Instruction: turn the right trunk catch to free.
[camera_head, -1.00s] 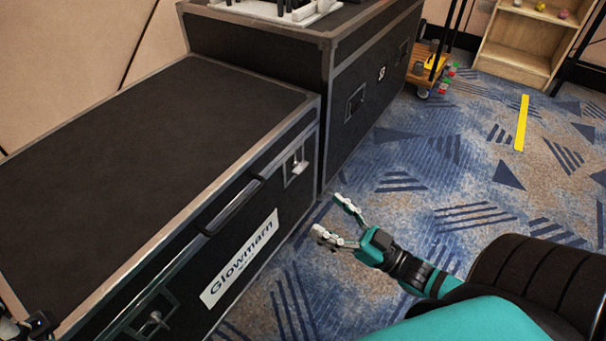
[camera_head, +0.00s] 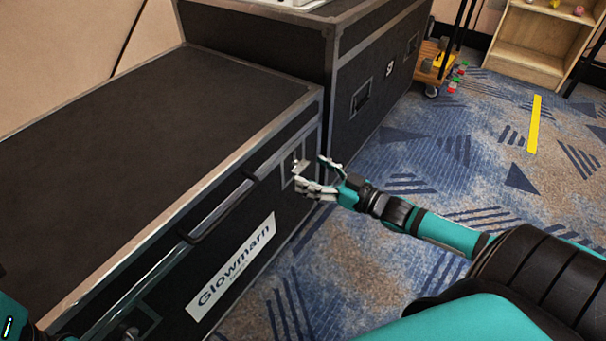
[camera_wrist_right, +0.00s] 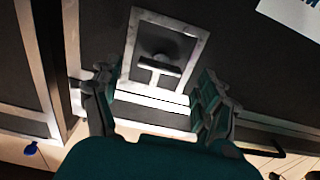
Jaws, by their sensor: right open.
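The right trunk catch (camera_head: 299,167) is a small metal turn-handle in a silver-framed recess on the front of the black trunk (camera_head: 130,120), near its right end. The right wrist view shows the catch (camera_wrist_right: 158,66) as a T-shaped handle inside its frame. My right gripper (camera_head: 311,175) is open at the catch; in the wrist view its two fingers (camera_wrist_right: 150,100) stand on either side of the frame's lower part, with the handle between and beyond them. I cannot tell whether they touch it.
A handle (camera_head: 218,205) and a white "Glowmarn" label (camera_head: 232,265) are on the trunk's front. A taller black case (camera_head: 375,75) stands just behind it to the right. A wooden shelf (camera_head: 540,45) and a small trolley (camera_head: 435,65) stand farther back. Carpet between is clear.

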